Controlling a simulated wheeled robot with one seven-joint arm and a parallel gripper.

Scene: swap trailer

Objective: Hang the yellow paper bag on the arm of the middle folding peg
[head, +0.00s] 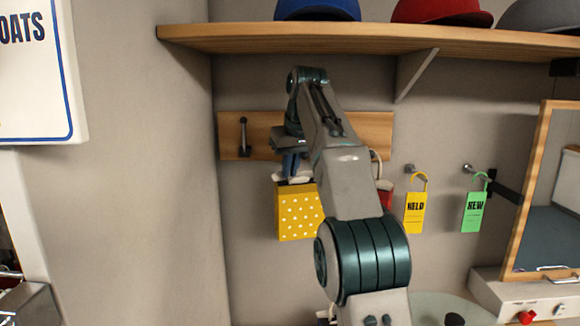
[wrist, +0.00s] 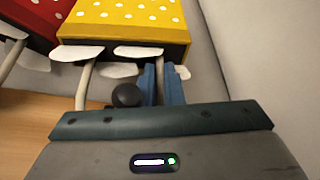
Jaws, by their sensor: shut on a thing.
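The yellow paper bag (head: 298,212) with white dots hangs upright below my gripper (head: 291,165), in front of the peg board (head: 375,128). In the wrist view the yellow bag (wrist: 130,14) is at the top, with pale handles running down from it. My gripper's blue fingers (wrist: 161,82) are shut on a handle of it. A dark round knob (wrist: 125,95), apparently a peg's end, shows just left of the fingers, between the handle strands. I cannot tell whether the handle is over it. The middle folding peg is hidden by my arm in the head view.
A bare left peg (head: 243,137) is on the board. A red dotted bag (wrist: 28,28), partly hidden in the head view (head: 385,194), hangs beside the yellow one. A shelf (head: 370,38) with caps is above. Yellow (head: 415,212) and green (head: 474,212) tags hang right, near a mirror (head: 530,190).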

